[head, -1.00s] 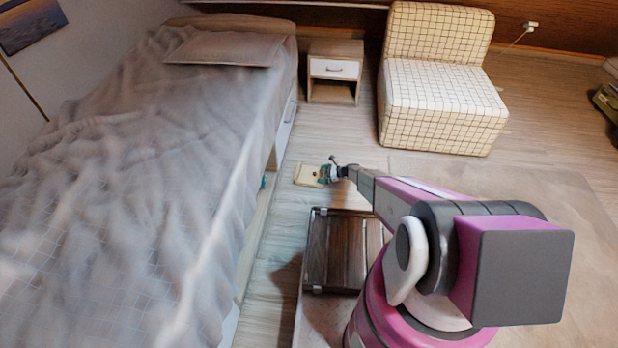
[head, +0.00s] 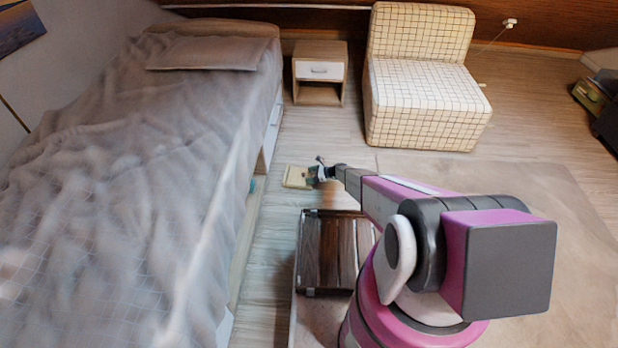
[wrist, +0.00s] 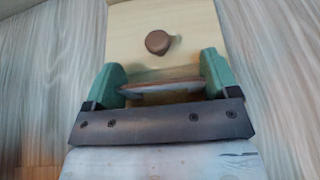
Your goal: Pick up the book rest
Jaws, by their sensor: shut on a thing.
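The book rest appears to be a pale wooden board (wrist: 150,30) with a round brown knob, seen in the wrist view. In the head view it is a small pale piece (head: 297,178) low over or on the floor, right of the bed. My gripper (wrist: 163,78) has green fingers on either side of a thin brown-edged part of the board, and is shut on it. In the head view my gripper (head: 318,173) covers the board's right end. Whether the board touches the floor cannot be told.
The bed (head: 110,170) runs along the left. A dark slatted wooden piece (head: 325,250) lies nearer, beside my base. A nightstand (head: 320,70) and a checked chair (head: 425,95) stand behind. Open floor and a rug (head: 510,190) lie to the right.

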